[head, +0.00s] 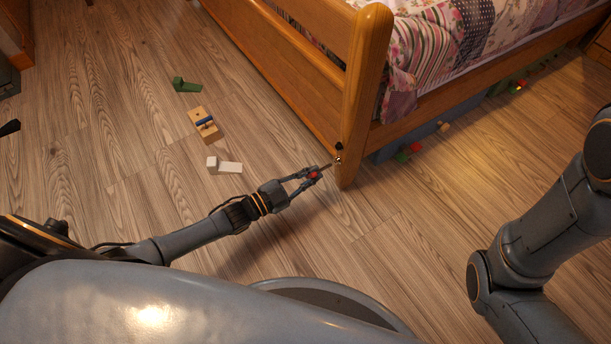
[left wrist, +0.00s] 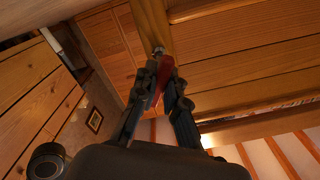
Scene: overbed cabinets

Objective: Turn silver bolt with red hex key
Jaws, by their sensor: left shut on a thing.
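My left gripper (head: 309,176) is shut on the red hex key (head: 314,175). It holds the key low by the foot of the wooden bed post, with the key's thin shaft pointing toward the post. The silver bolt (head: 338,159) shows as a small bright spot on the post, at or very near the shaft's tip. I cannot tell whether the tip sits in the bolt. In the left wrist view the red key (left wrist: 166,70) is between the fingers, and the bolt (left wrist: 158,50) is just beyond it. My right gripper is not in view; only my right arm shows.
The bed post (head: 362,90) and bed rail (head: 480,80) stand right beside the left gripper. A dark knob (head: 338,146) is just above the bolt. A white block (head: 225,167), a wooden toy (head: 204,125) and a green block (head: 186,85) lie on the floor to the left.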

